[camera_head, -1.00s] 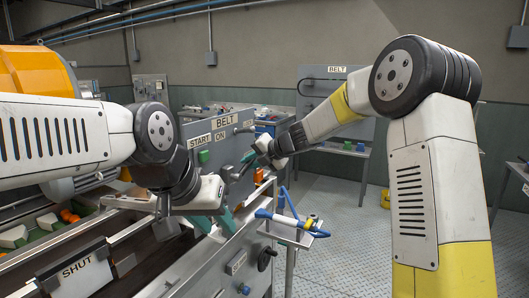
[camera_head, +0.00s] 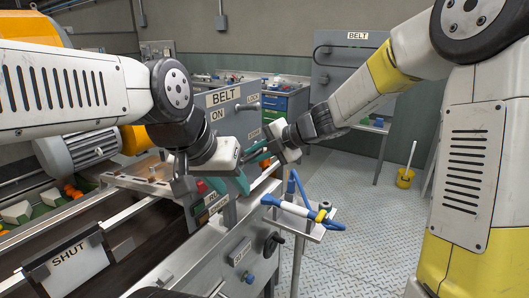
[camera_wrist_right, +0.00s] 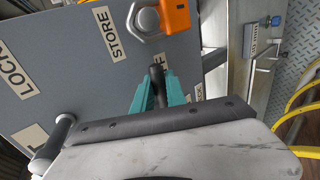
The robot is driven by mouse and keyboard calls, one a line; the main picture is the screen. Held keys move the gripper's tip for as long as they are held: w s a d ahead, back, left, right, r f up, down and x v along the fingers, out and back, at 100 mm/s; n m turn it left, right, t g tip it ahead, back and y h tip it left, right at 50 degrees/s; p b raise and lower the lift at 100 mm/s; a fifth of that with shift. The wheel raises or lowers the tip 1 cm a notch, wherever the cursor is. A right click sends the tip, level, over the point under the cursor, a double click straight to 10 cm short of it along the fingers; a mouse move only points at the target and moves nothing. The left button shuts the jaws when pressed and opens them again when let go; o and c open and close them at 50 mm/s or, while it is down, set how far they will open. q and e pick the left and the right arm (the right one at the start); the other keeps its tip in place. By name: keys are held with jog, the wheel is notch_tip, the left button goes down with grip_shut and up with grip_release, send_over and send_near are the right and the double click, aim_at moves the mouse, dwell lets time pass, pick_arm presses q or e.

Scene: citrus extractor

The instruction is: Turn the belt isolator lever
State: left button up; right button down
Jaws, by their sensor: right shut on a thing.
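The grey belt panel (camera_head: 232,118) stands at mid-picture in the head view, labelled BELT, ON and LOCK. In the right wrist view, the black lever grip (camera_wrist_right: 157,78) lies between the teal fingers of my right gripper (camera_wrist_right: 156,88), partly covering a label ending in F. My right gripper (camera_head: 256,154) is shut on this lever at the panel's lower right. My left gripper (camera_head: 236,184) hangs in front of the panel, lower and to the left, with teal fingers pointing down. Its jaw gap is not clear.
An orange padlock (camera_wrist_right: 175,17) is beside the STORE label. A grey peg (camera_wrist_right: 52,142) stands out near LOCK. A small stand (camera_head: 312,226) with a blue-and-white tool (camera_head: 300,210) is right of the machine. Open floor lies farther right.

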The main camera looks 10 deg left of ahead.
jog(key=shift+f, duration=0.1)
jog(key=c, duration=1.3)
grip_release()
jog(key=shift+c, duration=0.2)
jog(key=v, duration=0.7)
jog(key=shift+d+r, duration=0.25)
jog(key=shift+d, duration=0.05)
jog(key=shift+s, duration=0.2)
